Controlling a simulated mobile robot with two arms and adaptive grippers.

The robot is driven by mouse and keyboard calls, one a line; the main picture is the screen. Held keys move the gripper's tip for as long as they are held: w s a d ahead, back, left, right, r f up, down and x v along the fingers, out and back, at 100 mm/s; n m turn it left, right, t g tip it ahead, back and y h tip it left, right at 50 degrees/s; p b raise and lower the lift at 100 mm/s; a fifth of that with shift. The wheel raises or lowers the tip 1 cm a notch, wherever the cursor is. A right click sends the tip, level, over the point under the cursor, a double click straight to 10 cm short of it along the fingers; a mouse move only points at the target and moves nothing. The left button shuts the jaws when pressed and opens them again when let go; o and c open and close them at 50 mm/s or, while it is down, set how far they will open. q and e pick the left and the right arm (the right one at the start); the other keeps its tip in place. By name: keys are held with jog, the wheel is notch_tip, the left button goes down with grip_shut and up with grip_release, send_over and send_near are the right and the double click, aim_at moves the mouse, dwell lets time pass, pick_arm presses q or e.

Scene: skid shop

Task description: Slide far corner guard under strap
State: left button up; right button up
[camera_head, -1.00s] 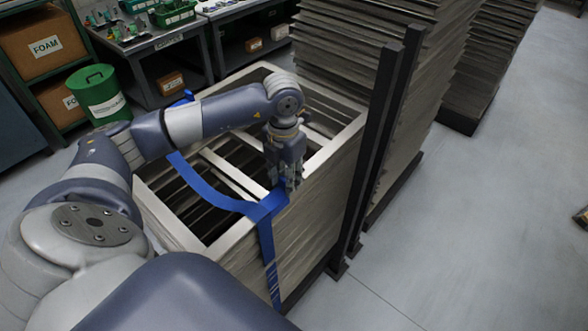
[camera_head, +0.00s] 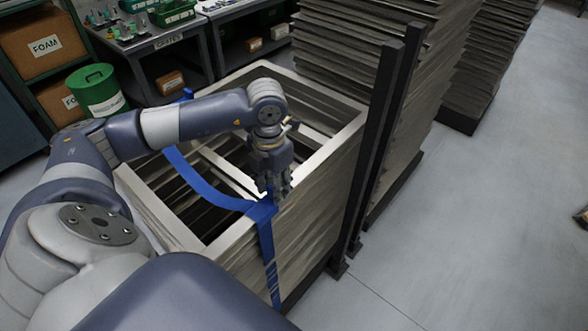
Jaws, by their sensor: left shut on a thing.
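A blue strap (camera_head: 207,191) runs across the top of an open-centred stack of pale frames (camera_head: 318,170). It bends over the near right edge and hangs down the side. My left gripper (camera_head: 272,194) points down at this edge, its fingers shut on the strap at the bend. The fingers hide much of the contact. I cannot make out a corner guard; the far part of the strap is mostly behind my left arm, with a short blue piece (camera_head: 187,94) showing past it. My right gripper is out of view.
Dark upright posts (camera_head: 375,150) stand close at the right of the stack, with taller stacks (camera_head: 440,80) behind them. A green bin (camera_head: 98,92), shelves with foam boxes (camera_head: 42,45) and workbenches (camera_head: 165,45) are behind.

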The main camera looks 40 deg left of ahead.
aim_at(270, 200)
pick_arm(q)
jog(key=shift+s, duration=0.55)
jog(key=shift+s+f+b, duration=0.1)
jog(key=shift+s+b, duration=0.1)
jog(key=shift+b, duration=0.2)
jog(key=o, duration=0.9)
jog(key=shift+c, duration=0.2)
jog(key=shift+r+p, duration=1.4)
jog(key=shift+r, duration=1)
